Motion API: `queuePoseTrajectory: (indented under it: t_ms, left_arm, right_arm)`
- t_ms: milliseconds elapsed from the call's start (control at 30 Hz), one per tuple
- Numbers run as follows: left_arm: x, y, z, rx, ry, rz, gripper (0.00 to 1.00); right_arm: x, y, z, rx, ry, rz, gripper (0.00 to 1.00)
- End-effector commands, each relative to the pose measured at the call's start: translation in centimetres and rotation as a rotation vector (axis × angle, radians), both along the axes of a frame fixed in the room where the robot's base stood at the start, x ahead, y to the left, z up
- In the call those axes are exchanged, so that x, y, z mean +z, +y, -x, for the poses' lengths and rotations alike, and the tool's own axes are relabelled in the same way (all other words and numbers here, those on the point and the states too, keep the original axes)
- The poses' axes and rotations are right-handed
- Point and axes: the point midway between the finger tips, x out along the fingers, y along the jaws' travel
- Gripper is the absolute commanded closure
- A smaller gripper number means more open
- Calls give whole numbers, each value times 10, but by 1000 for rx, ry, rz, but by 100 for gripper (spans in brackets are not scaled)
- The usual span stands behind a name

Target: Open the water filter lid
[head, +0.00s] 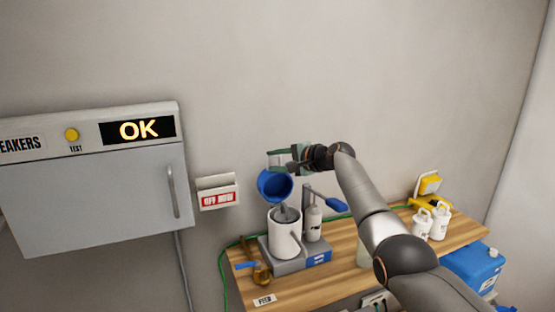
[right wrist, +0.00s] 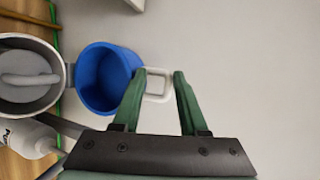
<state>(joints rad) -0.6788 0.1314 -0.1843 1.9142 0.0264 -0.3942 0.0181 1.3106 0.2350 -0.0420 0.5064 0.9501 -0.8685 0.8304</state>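The water filter is a white cylinder (head: 285,232) on a grey base on the wooden bench, and its top is open. Its blue lid (head: 275,186) is tilted up and back above the rim, with its hollow inside showing. In the right wrist view the lid (right wrist: 98,80) sits beside the open filter housing (right wrist: 45,92), joined at one side. A white loop handle (right wrist: 158,98) sticks out from the lid. My right gripper (right wrist: 159,73) has its green fingers apart, one on each side of the handle. In the head view it is just above the lid. My left gripper is out of view.
A grey breaker cabinet (head: 95,205) with an OK display hangs on the left wall. A small labelled wall box (head: 217,192) is beside it. A blue-handled lever (head: 336,205), a brass fitting (head: 260,275) and white bottles (head: 438,222) are on the bench.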

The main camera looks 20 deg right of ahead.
Motion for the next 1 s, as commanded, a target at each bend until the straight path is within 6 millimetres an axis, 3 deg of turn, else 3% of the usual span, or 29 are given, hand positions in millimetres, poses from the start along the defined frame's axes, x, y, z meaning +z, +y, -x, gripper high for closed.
queuePoseTrajectory:
  t_ms: [467,1000]
  left_arm:
    - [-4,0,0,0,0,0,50]
    - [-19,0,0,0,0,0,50]
  right_arm:
    - [6,-9,10,-3,-6,0,57]
    - [25,-33,65,-3,-5,3,57]
